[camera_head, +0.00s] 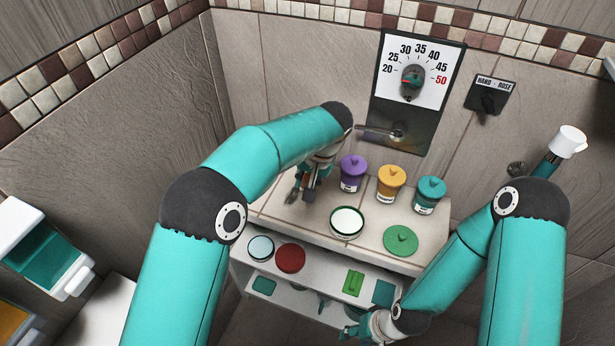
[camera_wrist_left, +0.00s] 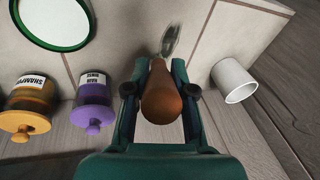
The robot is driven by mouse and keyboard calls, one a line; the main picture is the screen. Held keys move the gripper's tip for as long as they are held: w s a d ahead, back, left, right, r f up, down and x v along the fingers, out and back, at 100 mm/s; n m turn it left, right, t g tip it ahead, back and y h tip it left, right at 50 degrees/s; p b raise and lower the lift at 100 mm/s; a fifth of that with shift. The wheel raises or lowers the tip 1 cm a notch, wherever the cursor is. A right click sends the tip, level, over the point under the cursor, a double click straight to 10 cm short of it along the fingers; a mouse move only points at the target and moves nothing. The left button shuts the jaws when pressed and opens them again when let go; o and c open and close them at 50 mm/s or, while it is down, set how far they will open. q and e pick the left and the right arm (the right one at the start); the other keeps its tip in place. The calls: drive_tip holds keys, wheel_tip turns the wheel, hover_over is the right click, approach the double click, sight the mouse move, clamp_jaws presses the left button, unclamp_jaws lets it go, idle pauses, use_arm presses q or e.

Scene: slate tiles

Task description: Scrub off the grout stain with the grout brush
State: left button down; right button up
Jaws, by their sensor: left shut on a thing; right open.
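My left gripper (camera_head: 309,192) is over the left part of the tiled bench top. It is shut on a tool with a rounded brown handle (camera_wrist_left: 161,98). The tool's narrow, greyish far end (camera_wrist_left: 171,40) shows beyond the fingers in the left wrist view. I cannot tell from its shape whether it is the grout brush, nor whether its end touches the bench. My right gripper (camera_head: 362,328) is open and empty, low in front of the shelf. I cannot make out the grout stain; my left arm hides part of the bench and wall.
Purple (camera_head: 352,175), yellow (camera_head: 390,183) and teal (camera_head: 430,195) lidded jars stand along the bench's back. A green-rimmed round container (camera_head: 347,222) and green lid (camera_head: 401,240) are in front. A white cup (camera_wrist_left: 234,80) is right of the held tool. The shelf below holds several items.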

use_arm(q)
drive_tip(key=shift+f+b, duration=0.5)
drive_tip(key=shift+f, duration=0.2)
drive_tip(key=shift+a, duration=0.1)
